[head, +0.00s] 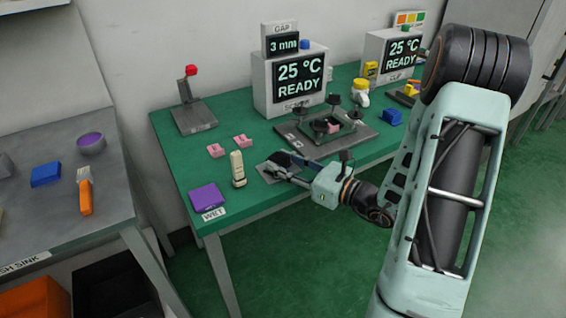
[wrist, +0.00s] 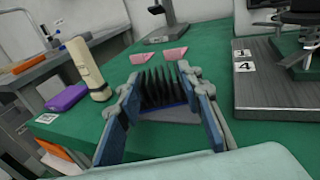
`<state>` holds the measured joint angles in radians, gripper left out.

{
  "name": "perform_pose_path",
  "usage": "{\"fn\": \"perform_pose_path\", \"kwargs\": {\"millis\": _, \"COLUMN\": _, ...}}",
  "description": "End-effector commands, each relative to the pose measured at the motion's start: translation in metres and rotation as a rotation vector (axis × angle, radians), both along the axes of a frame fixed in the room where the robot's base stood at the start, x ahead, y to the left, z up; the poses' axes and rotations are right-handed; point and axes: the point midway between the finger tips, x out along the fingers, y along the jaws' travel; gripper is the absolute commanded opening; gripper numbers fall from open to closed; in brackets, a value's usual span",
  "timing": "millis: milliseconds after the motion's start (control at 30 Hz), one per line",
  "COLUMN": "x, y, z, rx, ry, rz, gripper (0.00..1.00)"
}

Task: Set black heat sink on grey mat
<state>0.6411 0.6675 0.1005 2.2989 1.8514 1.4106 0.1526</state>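The black heat sink (wrist: 163,88), with upright fins, sits between the two blue-padded fingers of my gripper (wrist: 161,78) in the wrist view. In the head view my gripper (head: 284,164) is low over the front of the green table, and the heat sink is only a dark patch between the fingers. The grey mat (head: 265,172) lies under the gripper, partly covered by it. I cannot tell whether the heat sink touches the mat.
A cream bottle (head: 238,170) stands close left of the gripper, with a purple sponge-like block (head: 208,197) beyond it. Two pink blocks (head: 216,150) lie behind. A dark fixture plate (head: 350,139) with black clamps is at the right. Green table shows between them.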

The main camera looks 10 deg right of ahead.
Motion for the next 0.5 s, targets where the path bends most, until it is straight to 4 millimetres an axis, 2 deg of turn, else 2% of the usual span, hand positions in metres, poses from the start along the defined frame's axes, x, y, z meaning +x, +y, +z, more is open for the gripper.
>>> {"fn": "perform_pose_path", "kwargs": {"millis": 33, "x": 0.0, "y": 0.0, "z": 0.0005, "rx": 0.0, "ry": 0.0, "rz": 0.0, "gripper": 0.41}}
{"fn": "perform_pose_path", "kwargs": {"millis": 100, "x": -0.0001, "y": 0.0, "z": 0.0005, "rx": 0.0, "ry": 0.0, "rz": 0.0, "gripper": 0.49}}
{"fn": "perform_pose_path", "kwargs": {"millis": 500, "x": -0.003, "y": -0.0036, "z": 0.0043, "rx": 0.0, "ry": 0.001, "rz": -0.002, "gripper": 0.49}}
